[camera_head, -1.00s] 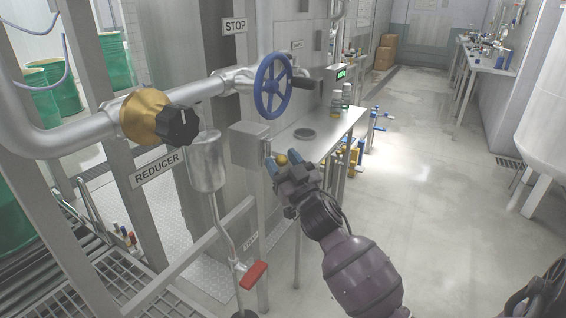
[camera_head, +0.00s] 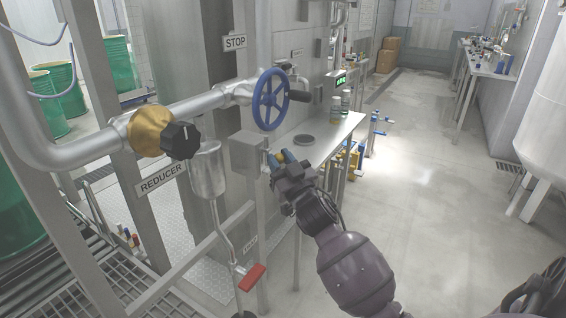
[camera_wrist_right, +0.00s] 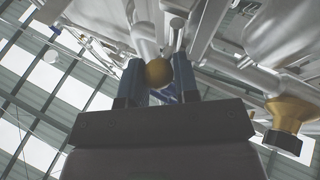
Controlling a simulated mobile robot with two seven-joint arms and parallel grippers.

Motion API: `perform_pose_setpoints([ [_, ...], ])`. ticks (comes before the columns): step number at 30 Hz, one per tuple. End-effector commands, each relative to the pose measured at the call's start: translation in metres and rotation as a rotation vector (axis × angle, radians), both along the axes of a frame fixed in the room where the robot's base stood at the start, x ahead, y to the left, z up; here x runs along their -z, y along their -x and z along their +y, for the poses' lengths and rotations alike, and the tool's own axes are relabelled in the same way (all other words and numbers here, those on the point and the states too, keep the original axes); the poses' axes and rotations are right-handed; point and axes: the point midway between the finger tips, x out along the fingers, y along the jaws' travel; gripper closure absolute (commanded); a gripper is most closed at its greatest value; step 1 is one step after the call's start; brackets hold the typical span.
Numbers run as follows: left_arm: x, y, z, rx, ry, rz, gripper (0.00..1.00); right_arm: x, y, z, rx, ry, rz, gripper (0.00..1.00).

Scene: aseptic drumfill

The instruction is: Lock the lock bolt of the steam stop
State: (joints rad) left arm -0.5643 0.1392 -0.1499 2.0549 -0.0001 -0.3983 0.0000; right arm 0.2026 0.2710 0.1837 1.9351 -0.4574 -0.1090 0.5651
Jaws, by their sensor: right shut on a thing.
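The steam stop is the blue handwheel (camera_head: 271,98) on the pipe under the STOP sign (camera_head: 235,42). A grey box (camera_head: 249,153) sits below the wheel. I take the small brass ball knob (camera_wrist_right: 159,73) in the right wrist view, between my fingers, to be the lock bolt's knob. My right gripper (camera_head: 277,159) is at the right side of the grey box, with its blue fingertips shut on the knob. It also shows in the right wrist view (camera_wrist_right: 159,80). In the head view the fingers hide the knob. My left gripper is not in view.
The brass reducer (camera_head: 152,131) with its black knob is to the left. A metal cup (camera_head: 206,170) and a red-handled valve (camera_head: 252,277) are below it. A side table (camera_head: 335,136) with bottles stands behind the gripper. The floor to the right is clear.

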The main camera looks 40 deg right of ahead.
Motion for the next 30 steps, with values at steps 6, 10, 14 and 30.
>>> perform_pose_setpoints([
  [6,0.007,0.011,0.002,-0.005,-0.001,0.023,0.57,-0.007,0.000,-0.002,0.005,0.007,-0.010,1.00],
  [10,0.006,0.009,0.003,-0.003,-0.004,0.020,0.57,-0.008,0.000,-0.002,0.005,0.008,-0.012,0.65],
  [14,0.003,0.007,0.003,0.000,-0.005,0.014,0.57,-0.007,0.000,-0.002,0.004,0.007,-0.011,0.48],
  [30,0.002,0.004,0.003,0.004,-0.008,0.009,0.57,0.007,0.025,0.001,0.003,0.004,-0.004,0.48],
])
